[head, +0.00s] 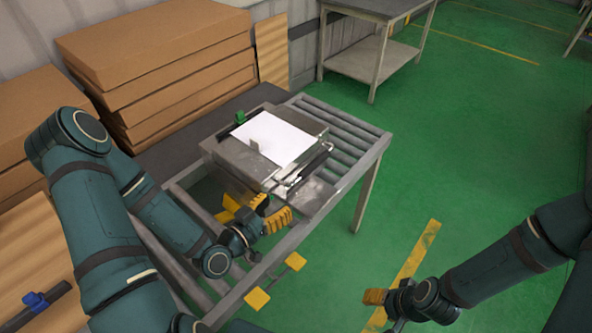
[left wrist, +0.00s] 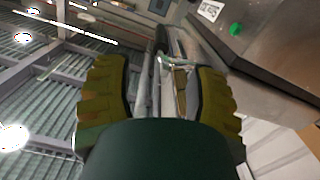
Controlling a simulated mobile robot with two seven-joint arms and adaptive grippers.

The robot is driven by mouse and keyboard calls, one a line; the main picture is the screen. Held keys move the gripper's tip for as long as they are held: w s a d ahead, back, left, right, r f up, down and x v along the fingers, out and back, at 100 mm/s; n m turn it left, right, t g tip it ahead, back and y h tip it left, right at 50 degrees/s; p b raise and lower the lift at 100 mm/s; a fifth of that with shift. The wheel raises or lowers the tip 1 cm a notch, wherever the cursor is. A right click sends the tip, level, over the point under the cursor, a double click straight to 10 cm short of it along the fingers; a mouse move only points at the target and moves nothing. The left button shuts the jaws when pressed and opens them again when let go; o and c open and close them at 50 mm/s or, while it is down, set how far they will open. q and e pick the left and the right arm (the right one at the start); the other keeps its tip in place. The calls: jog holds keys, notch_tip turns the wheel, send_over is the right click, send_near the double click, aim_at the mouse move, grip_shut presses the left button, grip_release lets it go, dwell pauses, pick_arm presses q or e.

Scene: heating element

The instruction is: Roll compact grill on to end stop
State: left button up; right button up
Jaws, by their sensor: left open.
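The compact grill (head: 228,152), a metal box with a white sheet on top and bars along its front side, sits on the roller conveyor (head: 355,140). Its metal body fills the upper right of the left wrist view (left wrist: 275,45). My left gripper (head: 272,212) is open at the grill's near side. In the left wrist view metal bars run between its yellow fingers (left wrist: 158,90); I cannot tell whether the fingers touch them. My right gripper (head: 376,299) is over the floor, away from the grill; its finger gap is unclear. I cannot make out which part is the end stop.
Yellow plates stick out from the conveyor's near side (head: 257,298). Stacked cardboard boxes (head: 165,50) stand behind on the left. Rollers right of the grill are bare. A grey table (head: 375,8) stands at the back; green floor is open.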

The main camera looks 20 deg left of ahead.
aim_at(307, 172)
pick_arm(q)
jog(key=shift+t, duration=0.4)
jog(key=x, duration=0.4)
jog(key=b+x, duration=0.1)
jog(key=x, duration=0.4)
jog(key=r+x, duration=0.1)
jog(key=x, duration=0.3)
jog(key=shift+w+a, duration=0.25)
jog(key=shift+w, duration=0.1)
jog(key=shift+c, duration=0.5)
grip_shut()
